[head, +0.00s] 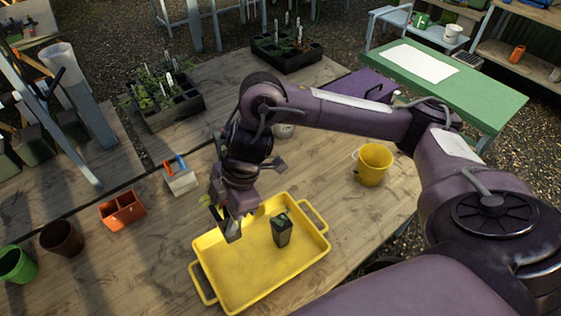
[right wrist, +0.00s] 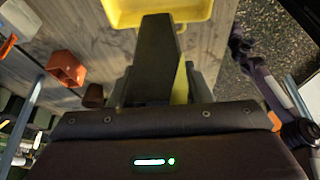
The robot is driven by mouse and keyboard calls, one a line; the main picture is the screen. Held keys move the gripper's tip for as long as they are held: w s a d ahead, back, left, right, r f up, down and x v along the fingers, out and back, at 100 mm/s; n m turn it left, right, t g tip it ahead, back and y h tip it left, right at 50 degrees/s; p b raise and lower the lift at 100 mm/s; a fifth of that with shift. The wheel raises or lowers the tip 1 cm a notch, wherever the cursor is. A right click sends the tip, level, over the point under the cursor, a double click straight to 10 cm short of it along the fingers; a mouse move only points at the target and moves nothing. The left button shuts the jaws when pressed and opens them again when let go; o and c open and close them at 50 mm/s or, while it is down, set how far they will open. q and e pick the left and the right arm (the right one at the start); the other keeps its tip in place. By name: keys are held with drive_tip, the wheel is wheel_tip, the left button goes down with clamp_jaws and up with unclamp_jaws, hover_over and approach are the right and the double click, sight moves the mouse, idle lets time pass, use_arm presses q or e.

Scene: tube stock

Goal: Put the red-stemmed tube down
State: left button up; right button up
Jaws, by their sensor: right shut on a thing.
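My right gripper (head: 226,214) is over the left part of the yellow tray (head: 206,245) in the head view, pointing down. It is shut on a dark tube (head: 232,232), mostly hidden by the gripper. I cannot make out its stem colour. In the right wrist view a dark tapering shape (right wrist: 155,50) reaches toward the yellow tray (right wrist: 120,14); I cannot tell if it is the tube or a finger. Another dark tube (head: 282,234) with a little green on top stands upright in the tray, right of the gripper.
A yellow bucket (head: 372,163) stands right of the tray. An orange divided box (head: 121,209), a brown pot (head: 62,238), a green pot (head: 16,263) and a white holder (head: 181,181) are to the left. Seedling crates (head: 170,108) stand behind. The tray's front part is bare.

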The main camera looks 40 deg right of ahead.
drive_tip(key=shift+a+f, duration=0.15)
drive_tip(key=shift+f, duration=0.1)
wheel_tip(320, 180, down, 19)
drive_tip(key=shift+f+b, duration=0.1)
drive_tip(key=shift+b, duration=1.1)
drive_tip(key=shift+f, duration=0.1)
drive_tip(key=shift+f, duration=0.2)
drive_tip(key=o, duration=1.1)
drive_tip(key=shift+c, duration=0.2)
